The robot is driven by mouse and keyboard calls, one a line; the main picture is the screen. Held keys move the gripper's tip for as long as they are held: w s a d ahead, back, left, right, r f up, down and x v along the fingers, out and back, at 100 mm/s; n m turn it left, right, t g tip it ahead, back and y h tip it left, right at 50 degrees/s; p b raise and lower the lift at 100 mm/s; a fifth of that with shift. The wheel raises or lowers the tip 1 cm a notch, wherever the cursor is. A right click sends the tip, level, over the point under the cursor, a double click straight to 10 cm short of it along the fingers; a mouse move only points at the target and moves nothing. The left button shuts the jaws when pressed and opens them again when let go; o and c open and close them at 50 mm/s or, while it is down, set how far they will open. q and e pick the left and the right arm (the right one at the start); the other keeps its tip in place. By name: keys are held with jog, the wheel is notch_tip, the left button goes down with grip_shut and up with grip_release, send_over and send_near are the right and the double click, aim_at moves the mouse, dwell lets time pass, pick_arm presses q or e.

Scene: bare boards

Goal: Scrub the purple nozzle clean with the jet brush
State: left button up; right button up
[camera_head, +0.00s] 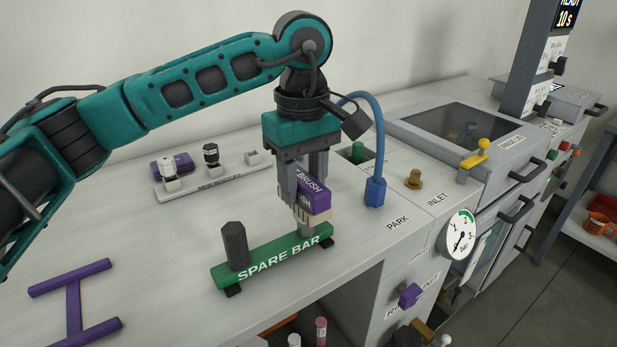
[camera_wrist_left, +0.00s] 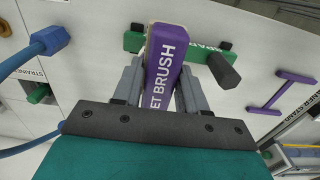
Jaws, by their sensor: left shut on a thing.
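My left gripper (camera_head: 305,205) is shut on the jet brush (camera_head: 313,190), a purple block with white lettering and pale bristles underneath. It also shows in the left wrist view (camera_wrist_left: 163,70) between the fingers. The brush is upright over the right end of the green spare bar (camera_head: 277,260), bristles down against or just above a grey stub there. A dark hexagonal post (camera_head: 235,245) stands on the bar's left end. I cannot pick out a purple nozzle with certainty; a purple piece (camera_head: 172,166) lies at the back rack. My right gripper is not in view.
A pale rack (camera_head: 212,176) with small fittings stands behind the bar. A purple H-shaped stand (camera_head: 74,300) lies front left. A blue hose ends in a blue hexagonal piece (camera_head: 375,192) to the right. A machine with a glass lid (camera_head: 455,130) stands beyond. The counter's left middle is clear.

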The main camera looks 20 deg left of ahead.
pick_arm(q)
jog(key=shift+f, duration=0.1)
jog(key=shift+b, duration=0.35)
dwell(2.0)
